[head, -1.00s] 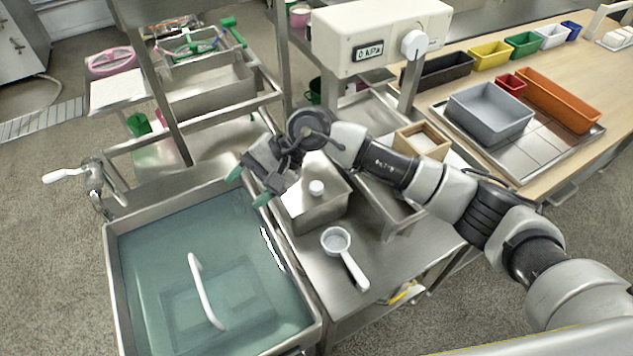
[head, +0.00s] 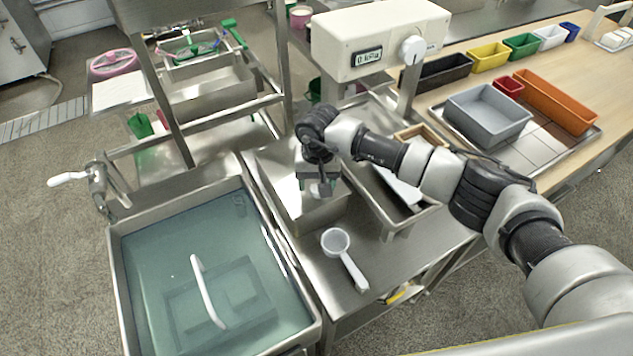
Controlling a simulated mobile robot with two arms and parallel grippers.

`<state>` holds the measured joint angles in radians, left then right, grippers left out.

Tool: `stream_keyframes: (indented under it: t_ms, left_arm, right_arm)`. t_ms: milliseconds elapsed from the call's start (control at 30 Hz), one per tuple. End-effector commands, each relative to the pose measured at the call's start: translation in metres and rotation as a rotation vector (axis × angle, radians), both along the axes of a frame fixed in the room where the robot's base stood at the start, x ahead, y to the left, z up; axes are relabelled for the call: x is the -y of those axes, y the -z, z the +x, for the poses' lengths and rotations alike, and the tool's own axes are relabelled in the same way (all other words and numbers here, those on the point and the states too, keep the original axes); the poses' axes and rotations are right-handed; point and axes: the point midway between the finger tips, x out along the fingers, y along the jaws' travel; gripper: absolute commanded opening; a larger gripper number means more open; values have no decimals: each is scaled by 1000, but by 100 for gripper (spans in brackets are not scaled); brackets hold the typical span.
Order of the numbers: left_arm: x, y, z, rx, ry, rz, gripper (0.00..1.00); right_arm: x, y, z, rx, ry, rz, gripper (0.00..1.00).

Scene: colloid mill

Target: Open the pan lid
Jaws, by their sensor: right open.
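A rectangular steel pan (head: 306,218) stands on the steel bench right of the water basin. Its flat steel lid (head: 280,178) is on it, with a pale knob (head: 325,189) near the lid's right part. My right gripper (head: 319,184) points down over the lid with its fingers open, close around or just above the knob. I cannot tell whether the fingers touch it. The gripper hides part of the lid and knob. My left gripper is not in view.
A water-filled steel basin (head: 116,270) with a white handle (head: 205,290) in it is at left. A white scoop (head: 342,255) lies in front of the pan. A cream gauge unit (head: 375,38) stands behind. A steel trough (head: 392,215) is at the pan's right.

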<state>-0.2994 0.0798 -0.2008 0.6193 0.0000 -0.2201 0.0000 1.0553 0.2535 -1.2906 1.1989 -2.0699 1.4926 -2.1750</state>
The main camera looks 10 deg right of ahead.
Motion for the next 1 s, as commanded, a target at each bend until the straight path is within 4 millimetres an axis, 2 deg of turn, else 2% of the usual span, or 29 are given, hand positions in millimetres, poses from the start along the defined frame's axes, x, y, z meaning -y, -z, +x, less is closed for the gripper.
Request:
stream_keyframes:
  t_ms: [200, 467, 567, 867, 1000]
  left_arm:
    - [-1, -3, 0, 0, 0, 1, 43]
    - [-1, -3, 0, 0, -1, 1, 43]
    - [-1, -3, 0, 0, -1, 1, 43]
    - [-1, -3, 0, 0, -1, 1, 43]
    - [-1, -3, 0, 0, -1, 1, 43]
  right_arm:
    - [-1, 17, 0, -1, 0, 1, 59]
    - [-1, 19, 0, 0, 0, 1, 59]
    - [-1, 19, 0, 0, 0, 1, 47]
    - [-1, 18, 0, 0, 1, 1, 1]
    - [-1, 18, 0, 1, 1, 2, 0]
